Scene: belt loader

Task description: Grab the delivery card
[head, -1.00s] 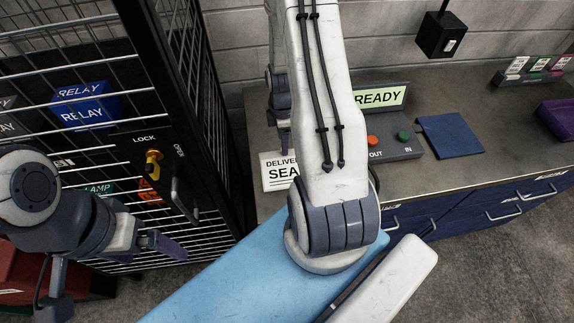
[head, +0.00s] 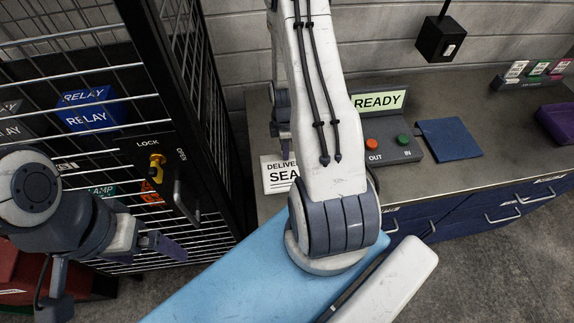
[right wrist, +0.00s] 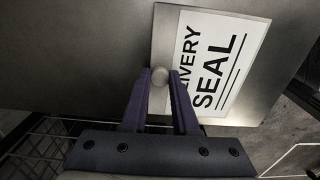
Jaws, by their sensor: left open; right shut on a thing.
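The delivery card (head: 274,179) is a white plate with black "DELIVERY SEAL" lettering at the left end of the grey counter. My right arm hides part of it in the head view. In the right wrist view the card (right wrist: 223,60) lies just beyond my right gripper (right wrist: 160,88). In the head view my right gripper (head: 284,148) is mostly hidden behind the arm, above the card. My left gripper (head: 165,243) is open and empty in front of the cage, away from the card.
A black wire cage (head: 215,140) with a yellow lock (head: 157,165) and a blue relay box (head: 88,110) stands left. A control box (head: 390,145) with a READY sign and a blue pad (head: 449,138) are on the counter (head: 480,165). A purple bin (head: 557,122) is right.

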